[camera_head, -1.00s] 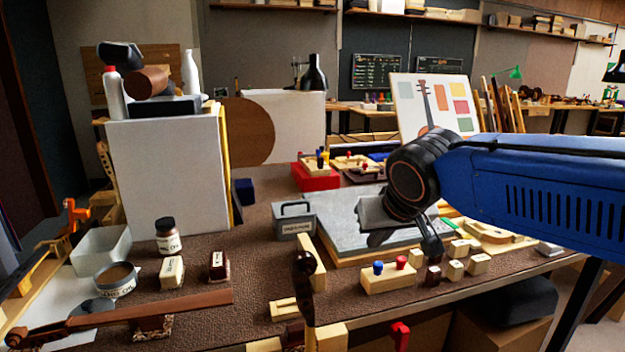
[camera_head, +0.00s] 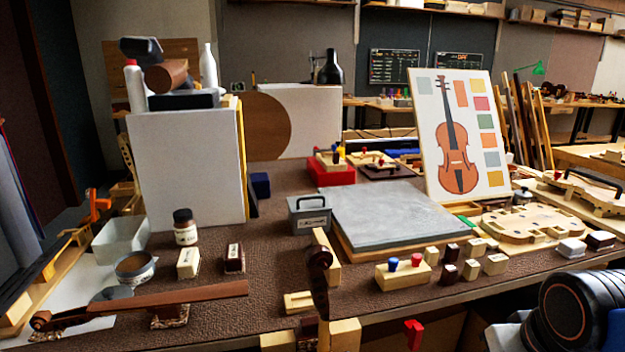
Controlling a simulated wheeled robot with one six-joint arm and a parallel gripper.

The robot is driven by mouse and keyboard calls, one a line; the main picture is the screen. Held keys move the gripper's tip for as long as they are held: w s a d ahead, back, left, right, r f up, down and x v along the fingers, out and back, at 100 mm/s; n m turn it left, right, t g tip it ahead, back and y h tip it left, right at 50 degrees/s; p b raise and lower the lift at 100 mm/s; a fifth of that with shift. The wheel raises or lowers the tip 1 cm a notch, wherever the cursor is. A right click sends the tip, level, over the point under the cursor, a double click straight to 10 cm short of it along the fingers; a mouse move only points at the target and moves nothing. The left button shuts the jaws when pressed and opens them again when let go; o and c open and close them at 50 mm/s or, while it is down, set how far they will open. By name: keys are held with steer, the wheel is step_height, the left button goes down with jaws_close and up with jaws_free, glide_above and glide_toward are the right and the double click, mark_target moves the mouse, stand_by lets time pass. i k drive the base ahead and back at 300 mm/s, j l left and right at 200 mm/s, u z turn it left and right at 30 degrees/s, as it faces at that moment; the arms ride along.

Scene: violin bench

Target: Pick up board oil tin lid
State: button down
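An open round tin (camera_head: 136,268) with a brown surface inside and a pale label stands at the left of the bench. A flat grey disc (camera_head: 112,294), which looks like the tin's lid, lies just in front and to the left of it. The disc is partly hidden behind a long brown violin neck (camera_head: 190,298). Part of my arm shows at the bottom right corner, far from the tin and disc. My gripper's fingers are out of the picture.
A brown bottle (camera_head: 186,230), a cream block (camera_head: 188,263) and a translucent tub (camera_head: 121,238) stand around the tin. A tall white panel (camera_head: 185,170) rises behind them. An upright dark scroll (camera_head: 319,275) stands at the front middle. A grey slab (camera_head: 395,215) lies to the right.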

mark_target(116, 292)
steer(key=k+u, duration=0.15)
steer(key=u, duration=0.55)
steer(key=i+l+u, duration=0.1)
steer(key=u, duration=0.85)
